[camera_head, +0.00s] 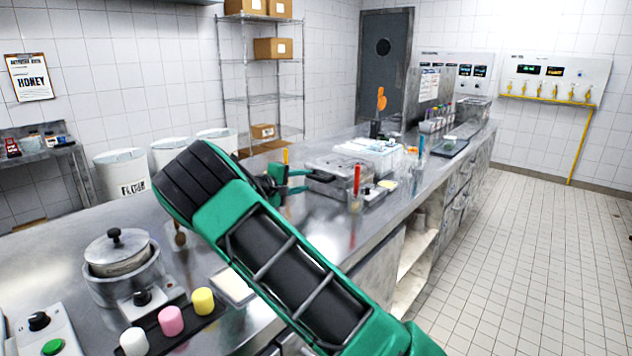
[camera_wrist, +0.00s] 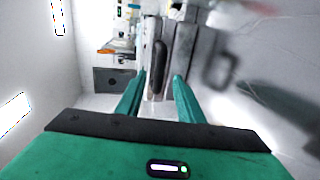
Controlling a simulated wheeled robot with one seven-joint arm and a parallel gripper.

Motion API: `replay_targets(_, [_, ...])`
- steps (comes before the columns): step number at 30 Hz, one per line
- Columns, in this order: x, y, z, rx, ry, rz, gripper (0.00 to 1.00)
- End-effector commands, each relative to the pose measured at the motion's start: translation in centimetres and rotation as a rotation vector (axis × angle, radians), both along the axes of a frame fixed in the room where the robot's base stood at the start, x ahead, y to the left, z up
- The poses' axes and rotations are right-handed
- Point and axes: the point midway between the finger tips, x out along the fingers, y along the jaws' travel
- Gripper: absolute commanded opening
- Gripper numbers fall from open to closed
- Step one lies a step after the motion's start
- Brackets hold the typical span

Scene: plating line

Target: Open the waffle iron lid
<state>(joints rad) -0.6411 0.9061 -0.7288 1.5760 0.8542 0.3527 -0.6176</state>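The waffle iron (camera_head: 340,168) is a silver, boxy appliance on the steel counter, just right of my gripper in the head view. Its lid looks down, lying flat on the base. My gripper (camera_head: 300,181) has two green fingers that point at the iron's near left side. In the wrist view my gripper (camera_wrist: 157,80) is open, with its fingers spread apart. A dark bar-like handle (camera_wrist: 160,68) on a metal body shows ahead, between and beyond the fingertips. I see no contact with it. My arm hides part of the counter.
A lidded pot (camera_head: 117,255) and yellow, pink and white cylinders (camera_head: 171,320) stand at the front left. The tiled floor at right is clear.

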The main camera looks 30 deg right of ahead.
Motion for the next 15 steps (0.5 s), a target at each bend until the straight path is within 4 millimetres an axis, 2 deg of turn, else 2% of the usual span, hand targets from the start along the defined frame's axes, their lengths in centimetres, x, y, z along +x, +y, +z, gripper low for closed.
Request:
replay_targets(9, [1.9,-4.7,-1.2,0.000,0.000,0.003,0.34])
replay_targets(15, [2.6,-6.4,-1.5,0.001,0.000,0.004,0.34])
